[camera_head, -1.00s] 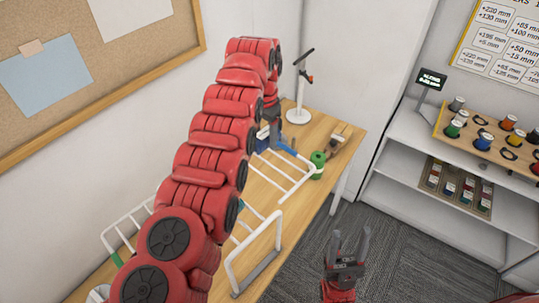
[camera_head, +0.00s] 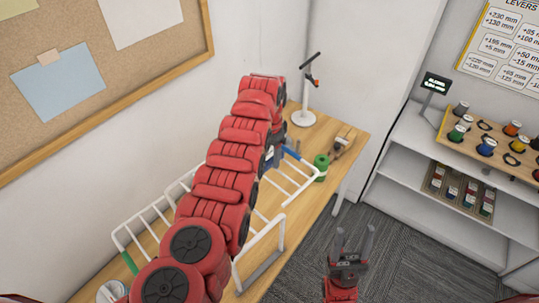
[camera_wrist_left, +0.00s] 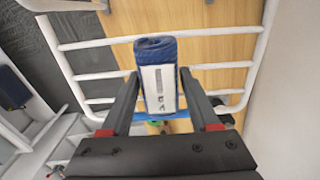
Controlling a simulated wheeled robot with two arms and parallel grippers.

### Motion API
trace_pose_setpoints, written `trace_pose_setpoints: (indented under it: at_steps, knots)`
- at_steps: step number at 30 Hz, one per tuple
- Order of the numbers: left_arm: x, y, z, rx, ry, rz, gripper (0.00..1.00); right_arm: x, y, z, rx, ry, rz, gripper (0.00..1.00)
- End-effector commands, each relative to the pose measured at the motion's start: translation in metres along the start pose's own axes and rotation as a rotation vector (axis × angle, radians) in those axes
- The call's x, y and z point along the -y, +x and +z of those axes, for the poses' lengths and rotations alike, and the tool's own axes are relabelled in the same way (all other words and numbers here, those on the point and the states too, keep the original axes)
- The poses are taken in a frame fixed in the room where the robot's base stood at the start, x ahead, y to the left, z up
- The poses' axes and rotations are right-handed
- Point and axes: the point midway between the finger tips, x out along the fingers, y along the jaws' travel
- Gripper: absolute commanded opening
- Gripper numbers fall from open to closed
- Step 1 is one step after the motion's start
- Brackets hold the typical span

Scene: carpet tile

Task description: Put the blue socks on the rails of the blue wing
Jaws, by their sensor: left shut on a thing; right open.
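My left gripper (camera_wrist_left: 159,82) is shut on a blue sock (camera_wrist_left: 160,50), a dark blue roll with a white label, held above the rack. The blue wing shows a blue bar (camera_head: 299,161) and white rails (camera_head: 286,182) in the head view. In the left wrist view the white rails (camera_wrist_left: 215,66) pass behind the sock, and I cannot tell whether it touches them. The left gripper is mostly hidden behind my red arm in the head view. My right gripper (camera_head: 355,231) is open and empty, over the carpet beside the table.
The white rack stands on a wooden table (camera_head: 345,134). A green spool (camera_head: 321,163) and a white stand (camera_head: 304,116) are at the far end. Another rack section with a green end (camera_head: 128,262) is nearer. White shelves (camera_head: 410,195) stand at right.

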Motion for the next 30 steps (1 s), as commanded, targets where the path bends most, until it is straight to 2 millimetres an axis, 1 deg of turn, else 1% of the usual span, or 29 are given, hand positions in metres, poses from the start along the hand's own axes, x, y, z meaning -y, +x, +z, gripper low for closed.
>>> trace_pose_setpoints:
  at_steps: [1, 3, 6, 14, 17, 19, 22, 25, 27, 30]
  knots:
    - [0.0, 0.002, 0.0, 0.0, 0.0, 0.0, 0.64, 0.0, -0.002, 0.0, 0.0, 0.0, 0.0, 0.55]
    - [0.0, 0.001, 0.0, 0.0, 0.0, 0.0, 0.76, 0.0, -0.001, 0.0, 0.0, 0.0, 0.0, 0.55]
    - [0.0, 0.001, 0.0, 0.0, 0.0, 0.0, 0.92, 0.0, -0.001, 0.0, 0.0, 0.0, 0.0, 0.55]
    - [0.0, 0.0, 0.0, 0.0, 0.0, 0.0, 0.92, 0.0, 0.0, 0.0, 0.0, 0.0, 0.0, 0.55]
    - [0.0, -0.006, 0.0, 0.001, 0.0, 0.001, 0.92, 0.0, 0.005, -0.001, 0.0, 0.0, 0.0, 0.55]
    - [0.001, -0.008, -0.001, -0.002, 0.0, -0.001, 0.92, 0.0, -0.005, 0.001, 0.0, 0.0, 0.0, 0.55]
    - [0.001, -0.024, -0.001, -0.005, 0.0, -0.003, 0.92, 0.001, -0.019, 0.003, 0.0, 0.0, 0.0, 0.55]
    - [0.001, -0.045, -0.001, -0.004, 0.0, -0.001, 0.92, 0.002, -0.032, 0.005, 0.0, 0.0, 0.0, 0.55]
    - [0.001, -0.058, -0.001, -0.006, -0.001, 0.003, 0.92, 0.002, -0.034, 0.006, 0.0, 0.0, 0.0, 0.55]
    - [0.0, -0.066, 0.0, -0.002, 0.0, 0.006, 0.92, 0.002, -0.04, 0.007, 0.0, 0.0, 0.0, 0.55]
